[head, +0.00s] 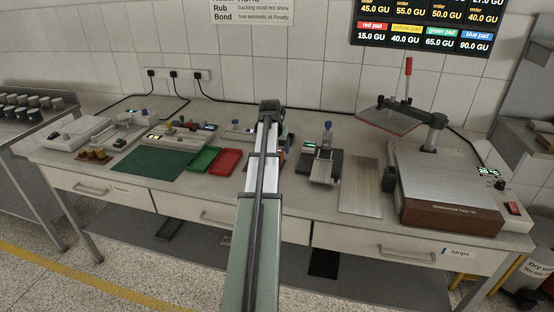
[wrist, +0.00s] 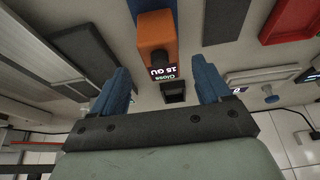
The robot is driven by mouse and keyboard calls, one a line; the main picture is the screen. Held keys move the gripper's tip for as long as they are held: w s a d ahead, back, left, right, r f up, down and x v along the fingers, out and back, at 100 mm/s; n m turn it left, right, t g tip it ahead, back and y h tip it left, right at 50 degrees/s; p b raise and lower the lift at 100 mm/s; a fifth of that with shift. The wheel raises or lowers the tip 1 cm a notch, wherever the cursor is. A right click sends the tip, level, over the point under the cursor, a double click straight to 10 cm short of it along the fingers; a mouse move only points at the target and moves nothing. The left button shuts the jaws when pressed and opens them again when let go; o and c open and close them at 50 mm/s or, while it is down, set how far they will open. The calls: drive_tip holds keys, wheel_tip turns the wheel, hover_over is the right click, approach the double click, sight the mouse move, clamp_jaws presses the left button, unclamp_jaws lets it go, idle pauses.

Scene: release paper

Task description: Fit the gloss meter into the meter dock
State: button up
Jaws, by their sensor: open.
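The gloss meter (wrist: 157,38) is an orange block with a dark display reading 15 GU, upside down in the wrist view. It lies ahead of my gripper (wrist: 162,74), between the lines of its two blue fingers. The fingers are spread, with a visible gap on each side of the meter. A small black square box (wrist: 173,92) shows just past the display end; it may be the meter dock, but I cannot be sure. In the head view my gripper (head: 270,106) is over the bench's back middle, and my arm hides most of the meter area.
A red tray (head: 225,161) and a green tray (head: 203,159) lie left of my arm. A dark device with a blue knob (head: 327,133) stands to the right. A metal plate (head: 361,186) and a large boxed machine (head: 448,190) are further right. A green mat (head: 152,163) lies left.

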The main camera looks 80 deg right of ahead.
drive_tip(key=shift+x, duration=2.25)
drive_tip(key=shift+w, duration=0.1)
drive_tip(key=shift+c, duration=0.4)
drive_tip(key=c, duration=1.2)
